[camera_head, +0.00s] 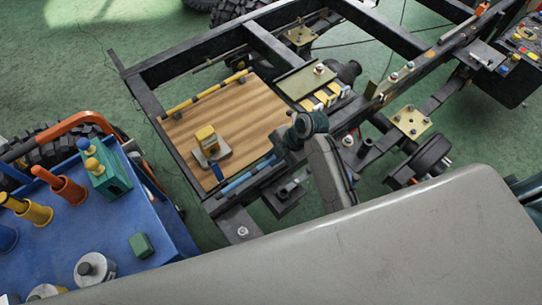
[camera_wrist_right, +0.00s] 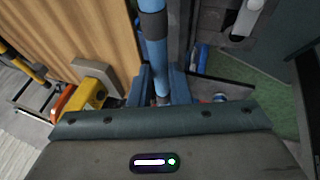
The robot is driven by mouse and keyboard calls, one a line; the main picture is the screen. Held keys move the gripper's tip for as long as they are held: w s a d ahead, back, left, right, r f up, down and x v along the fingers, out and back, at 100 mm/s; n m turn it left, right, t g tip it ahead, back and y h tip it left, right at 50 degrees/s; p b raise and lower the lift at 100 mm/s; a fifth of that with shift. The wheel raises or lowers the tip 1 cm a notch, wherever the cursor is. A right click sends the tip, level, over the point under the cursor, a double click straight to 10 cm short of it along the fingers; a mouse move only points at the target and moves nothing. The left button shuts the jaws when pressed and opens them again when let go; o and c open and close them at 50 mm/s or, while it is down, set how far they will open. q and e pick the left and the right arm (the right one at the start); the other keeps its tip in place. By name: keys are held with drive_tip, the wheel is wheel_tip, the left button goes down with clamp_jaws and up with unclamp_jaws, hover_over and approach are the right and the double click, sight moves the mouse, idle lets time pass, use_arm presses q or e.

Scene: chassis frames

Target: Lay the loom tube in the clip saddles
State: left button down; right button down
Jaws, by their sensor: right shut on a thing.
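A blue tube (camera_head: 243,178), which looks like the loom tube, lies along the near right edge of the wooden board. It runs up the middle of the right wrist view (camera_wrist_right: 155,55), with a dark band around it. My right gripper (camera_wrist_right: 161,88) is shut on this tube, one finger on each side. In the head view my right gripper (camera_head: 279,157) is at the tube's right end, partly hidden by its own wrist. I cannot clearly make out the clip saddles or whether the tube is seated in any. My left gripper is not in view.
A yellow block on a grey base (camera_head: 208,142) stands on the wooden board (camera_head: 240,115). A yellow-and-black tube (camera_head: 205,92) lies along the board's far edge. Black chassis rails (camera_head: 180,65) surround the board. A blue cart (camera_head: 60,235) with tools stands at left.

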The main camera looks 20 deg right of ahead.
sight(271, 161)
drive_tip(key=shift+w+a, duration=0.25)
drive_tip(key=shift+w, duration=0.35)
wheel_tip(271, 161, down, 3)
drive_tip(key=shift+f+p, duration=0.1)
drive_tip(key=shift+p, duration=0.65)
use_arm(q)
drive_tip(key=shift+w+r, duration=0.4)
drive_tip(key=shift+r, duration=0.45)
use_arm(e)
drive_tip(key=shift+f, duration=0.15)
drive_tip(key=shift+f, duration=0.1)
drive_tip(key=c, duration=1.3)
unclamp_jaws()
drive_tip(key=shift+c, duration=0.2)
